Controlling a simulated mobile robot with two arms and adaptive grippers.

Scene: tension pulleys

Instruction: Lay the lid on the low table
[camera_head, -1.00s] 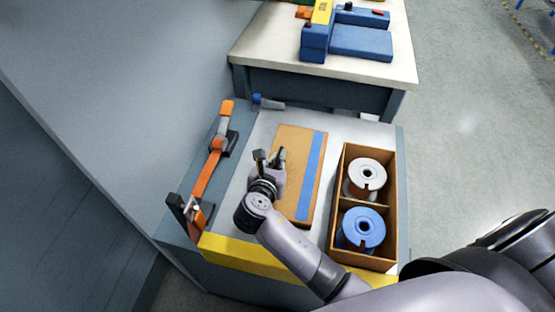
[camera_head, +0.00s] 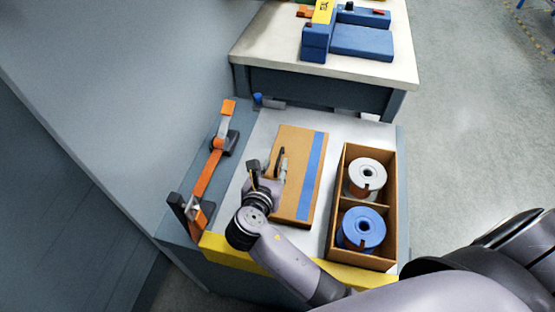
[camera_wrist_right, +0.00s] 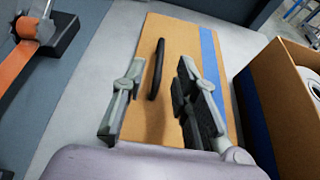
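The lid is a flat tan panel (camera_head: 292,203) with a blue stripe along its right side and a black handle (camera_wrist_right: 157,68). It lies flat on the pale top of the low table (camera_head: 262,128), left of the open box; it also shows in the right wrist view (camera_wrist_right: 180,36). My right gripper (camera_head: 268,170) is open above the lid. In the right wrist view its two fingers (camera_wrist_right: 160,82) stand on either side of the handle's line, with a gap to each side. My left gripper is not in view.
A divided box (camera_head: 392,215) with a white spool (camera_head: 355,190) and a blue spool (camera_head: 351,238) stands right of the lid. An orange-armed device (camera_head: 206,175) is on the left. A higher table (camera_head: 250,50) stands behind.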

